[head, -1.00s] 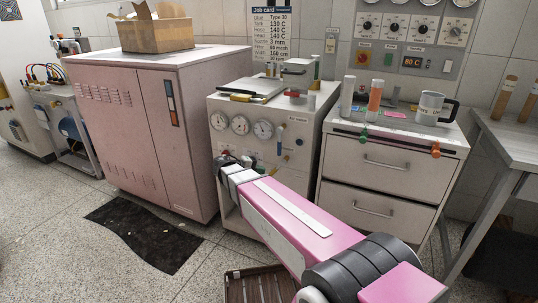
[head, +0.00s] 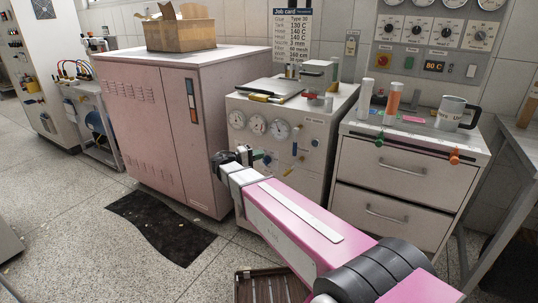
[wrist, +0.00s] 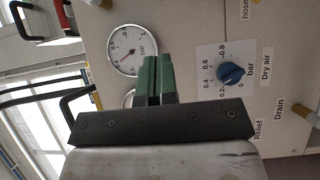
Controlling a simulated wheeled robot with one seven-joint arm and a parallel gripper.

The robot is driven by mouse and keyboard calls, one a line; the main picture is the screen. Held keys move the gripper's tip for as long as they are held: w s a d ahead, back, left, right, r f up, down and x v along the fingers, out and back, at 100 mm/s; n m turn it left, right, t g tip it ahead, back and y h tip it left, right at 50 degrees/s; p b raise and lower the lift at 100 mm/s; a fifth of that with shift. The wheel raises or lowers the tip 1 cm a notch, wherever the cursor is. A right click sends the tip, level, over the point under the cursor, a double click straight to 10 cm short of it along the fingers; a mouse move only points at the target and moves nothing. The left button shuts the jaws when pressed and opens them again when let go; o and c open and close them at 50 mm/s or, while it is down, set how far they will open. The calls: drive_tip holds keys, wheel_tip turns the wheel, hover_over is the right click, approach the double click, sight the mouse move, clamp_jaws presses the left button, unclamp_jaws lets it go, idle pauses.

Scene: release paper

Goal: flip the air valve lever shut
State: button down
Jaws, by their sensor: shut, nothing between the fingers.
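A small upright blue handle (head: 295,148) on the front of the pale gauge cabinet (head: 318,112) looks like the air valve lever, but it is too small to be sure. My gripper (head: 262,156) is in front of the cabinet, left of this handle and below the gauges. In the wrist view, its green fingers (wrist: 155,80) are together and empty, pointing at the panel. They are between a round gauge (wrist: 132,50) and a blue dry-air knob (wrist: 230,73). I cannot make out the lever in the wrist view.
A pink cabinet (head: 150,115) stands close on the left. A drawer unit (head: 400,180) with a mug (head: 450,113) stands on the right. Labels reading Relief and Drain show in the wrist view. A dark mat (head: 160,225) lies on the floor.

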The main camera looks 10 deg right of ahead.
sight(295, 143)
drive_tip(key=s+d+x, duration=0.1)
drive_tip(key=s+x, duration=0.1)
drive_tip(key=x, duration=0.9)
drive_tip(key=shift+s+d, duration=0.25)
drive_tip(key=shift+f, duration=0.1)
